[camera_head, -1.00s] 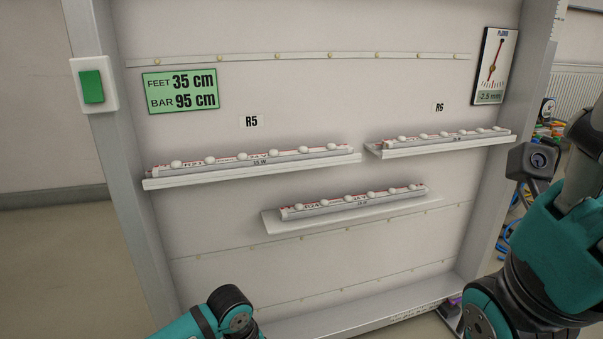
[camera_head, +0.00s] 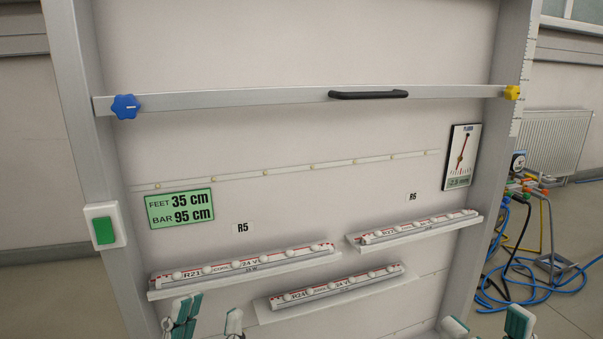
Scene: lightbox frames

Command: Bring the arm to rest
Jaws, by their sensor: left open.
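My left gripper (camera_head: 209,317) is at the bottom edge, left of centre. Its teal and grey fingers stand apart with nothing between them. It is in front of the lower part of the panel, below the left shelf. My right gripper (camera_head: 487,326) is at the bottom right. Its fingertips also stand apart and nothing shows between them. The rest of both arms is below the picture.
A metal frame carries a crossbar (camera_head: 240,99) with a black handle (camera_head: 368,95), a blue knob (camera_head: 126,106) and a yellow knob (camera_head: 512,92). Light strips lie on the left shelf (camera_head: 245,275), right shelf (camera_head: 422,233) and middle shelf (camera_head: 340,295). Cables (camera_head: 555,270) lie right.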

